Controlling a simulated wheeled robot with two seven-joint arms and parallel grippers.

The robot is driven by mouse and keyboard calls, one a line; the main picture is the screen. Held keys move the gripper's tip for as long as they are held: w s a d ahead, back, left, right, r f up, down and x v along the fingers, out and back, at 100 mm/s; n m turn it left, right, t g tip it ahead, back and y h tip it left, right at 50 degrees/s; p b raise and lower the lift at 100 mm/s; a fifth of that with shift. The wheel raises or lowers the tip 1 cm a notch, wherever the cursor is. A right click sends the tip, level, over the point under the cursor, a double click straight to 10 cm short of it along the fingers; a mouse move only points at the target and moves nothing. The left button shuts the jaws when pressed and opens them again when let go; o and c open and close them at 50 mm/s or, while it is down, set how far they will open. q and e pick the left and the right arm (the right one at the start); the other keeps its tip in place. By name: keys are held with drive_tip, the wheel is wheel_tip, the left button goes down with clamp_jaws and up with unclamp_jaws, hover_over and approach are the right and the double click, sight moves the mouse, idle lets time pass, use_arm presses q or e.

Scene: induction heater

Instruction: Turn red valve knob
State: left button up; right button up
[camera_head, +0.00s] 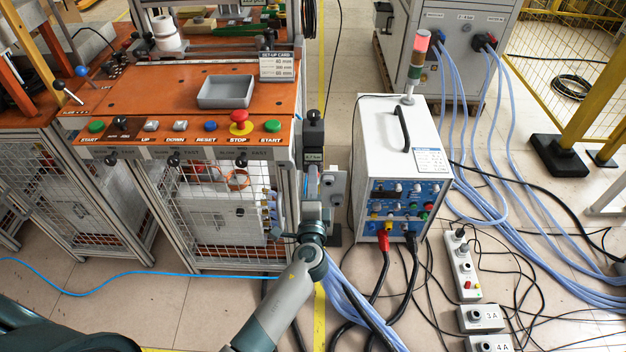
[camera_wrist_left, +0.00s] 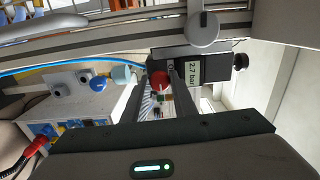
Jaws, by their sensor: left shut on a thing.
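In the left wrist view the red valve knob (camera_wrist_left: 160,83) sits between the two dark fingers of my left gripper (camera_wrist_left: 161,74), which is shut on it. Beside it is a dark regulator block with a pale pressure label (camera_wrist_left: 193,70) in bar. In the head view my left gripper (camera_head: 322,187) is at the right end of the orange bench, below the dark regulator unit (camera_head: 314,130) and its label. The red knob is hidden there by my gripper and wrist. My right gripper is in neither view.
The orange bench (camera_head: 180,90) carries a row of push-buttons and a grey tray (camera_head: 226,92). A white heater cabinet (camera_head: 375,135) with a signal lamp stands close on the right. Blue hoses, black cables and a power strip (camera_head: 462,265) lie on the floor.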

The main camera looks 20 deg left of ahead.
use_arm(q)
drive_tip(key=shift+f+m, duration=0.1)
drive_tip(key=shift+m, duration=0.2)
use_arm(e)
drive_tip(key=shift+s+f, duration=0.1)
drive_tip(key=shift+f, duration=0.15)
use_arm(q)
drive_tip(key=o, duration=1)
drive_tip(key=shift+o, duration=0.2)
drive_tip(key=shift+s, duration=0.15)
drive_tip(key=b+v, duration=0.3)
drive_tip(key=v, duration=1.4)
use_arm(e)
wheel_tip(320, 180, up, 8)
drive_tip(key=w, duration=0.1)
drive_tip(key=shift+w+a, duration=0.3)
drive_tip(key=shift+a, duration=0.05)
